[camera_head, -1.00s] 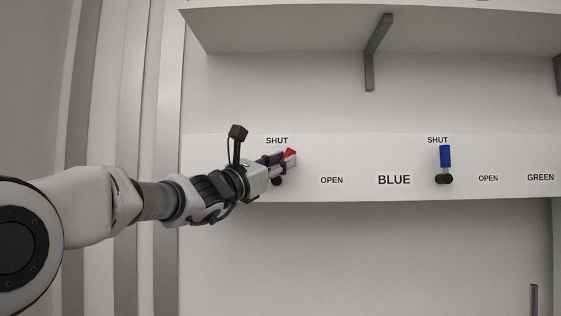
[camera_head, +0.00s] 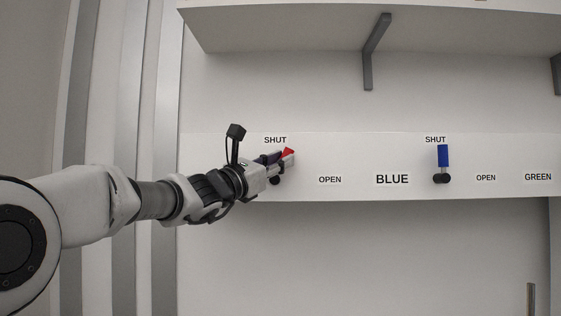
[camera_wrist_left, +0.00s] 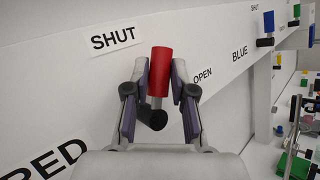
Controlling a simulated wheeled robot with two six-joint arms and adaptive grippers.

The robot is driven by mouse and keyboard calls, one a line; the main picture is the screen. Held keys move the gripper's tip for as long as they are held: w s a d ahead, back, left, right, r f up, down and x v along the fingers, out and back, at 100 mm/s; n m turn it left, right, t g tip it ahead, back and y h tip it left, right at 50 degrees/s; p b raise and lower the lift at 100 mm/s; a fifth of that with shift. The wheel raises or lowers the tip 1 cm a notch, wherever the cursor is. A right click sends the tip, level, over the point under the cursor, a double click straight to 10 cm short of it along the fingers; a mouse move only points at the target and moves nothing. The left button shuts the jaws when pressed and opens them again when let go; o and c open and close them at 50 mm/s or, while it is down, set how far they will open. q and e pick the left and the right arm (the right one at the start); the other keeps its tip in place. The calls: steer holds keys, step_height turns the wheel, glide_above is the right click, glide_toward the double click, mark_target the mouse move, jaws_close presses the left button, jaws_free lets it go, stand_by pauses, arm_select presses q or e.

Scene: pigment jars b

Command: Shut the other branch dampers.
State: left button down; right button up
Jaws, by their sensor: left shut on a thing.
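The red damper handle (camera_wrist_left: 161,70) stands between the fingers of my left gripper (camera_wrist_left: 159,85) in the left wrist view. The gripper is shut on it. In the head view only part of the red handle (camera_head: 287,153) shows past my left gripper (camera_head: 283,160). It leans to the right of upright, between its SHUT and OPEN labels. The blue damper handle (camera_head: 443,156) stands upright under its SHUT label in the head view; it also shows in the left wrist view (camera_wrist_left: 268,21). A green handle (camera_wrist_left: 297,11) is small at the far right of the wrist view. My right gripper is not in view.
The dampers sit on a white labelled panel (camera_head: 350,155). Above it is a shelf (camera_head: 300,30) on a grey bracket (camera_head: 369,60). Several small coloured items stand far right in the wrist view. The wall in front of the blue handle is clear.

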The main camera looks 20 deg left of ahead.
arm_select(q)
steer(key=shift+w+f, duration=0.1)
steer(key=shift+f, duration=0.1)
steer(key=c, duration=1)
jaws_free()
steer(key=shift+a, duration=0.4)
steer(key=shift+d, duration=0.15)
